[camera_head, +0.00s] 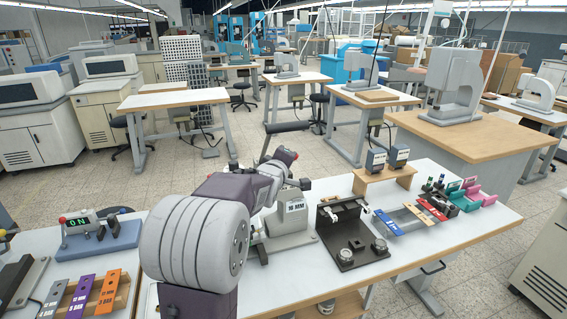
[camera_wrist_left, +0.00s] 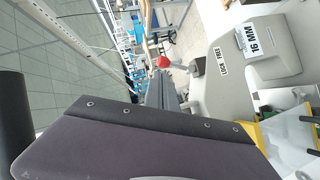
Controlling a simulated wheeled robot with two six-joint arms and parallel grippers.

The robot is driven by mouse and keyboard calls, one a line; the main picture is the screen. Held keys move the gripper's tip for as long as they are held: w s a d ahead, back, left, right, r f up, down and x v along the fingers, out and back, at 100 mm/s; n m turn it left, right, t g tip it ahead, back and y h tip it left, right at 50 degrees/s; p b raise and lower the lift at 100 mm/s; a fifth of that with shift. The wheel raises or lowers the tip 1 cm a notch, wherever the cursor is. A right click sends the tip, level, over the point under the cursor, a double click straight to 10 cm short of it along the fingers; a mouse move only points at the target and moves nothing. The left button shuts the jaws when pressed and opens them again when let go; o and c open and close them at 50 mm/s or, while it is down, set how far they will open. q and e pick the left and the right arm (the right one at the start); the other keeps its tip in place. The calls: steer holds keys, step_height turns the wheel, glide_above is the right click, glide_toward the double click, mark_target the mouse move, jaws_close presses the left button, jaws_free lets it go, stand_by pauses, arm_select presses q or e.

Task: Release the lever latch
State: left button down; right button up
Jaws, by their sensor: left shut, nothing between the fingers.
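The beige press (camera_head: 290,218) stands on the white table, partly hidden behind my left arm. A red knob (camera_wrist_left: 164,62) on the latch lever sits left of that label; a red tip (camera_head: 295,155) also shows in the head view. My left gripper (camera_wrist_left: 162,80) is shut and empty, its dark fingers close to the red knob; contact cannot be told. A black bar handle (camera_head: 285,127) rises above. My right gripper is out of view.
Right of the press are a black fixture plate (camera_head: 350,235), a tray of colored strips (camera_head: 405,216) and a wooden stand (camera_head: 385,180) with two dark boxes. A blue-based device (camera_head: 98,240) and colored blocks (camera_head: 95,292) lie at left.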

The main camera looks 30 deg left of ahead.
arm_select(q)
steer(key=v, duration=0.5)
steer(key=shift+s, duration=0.15)
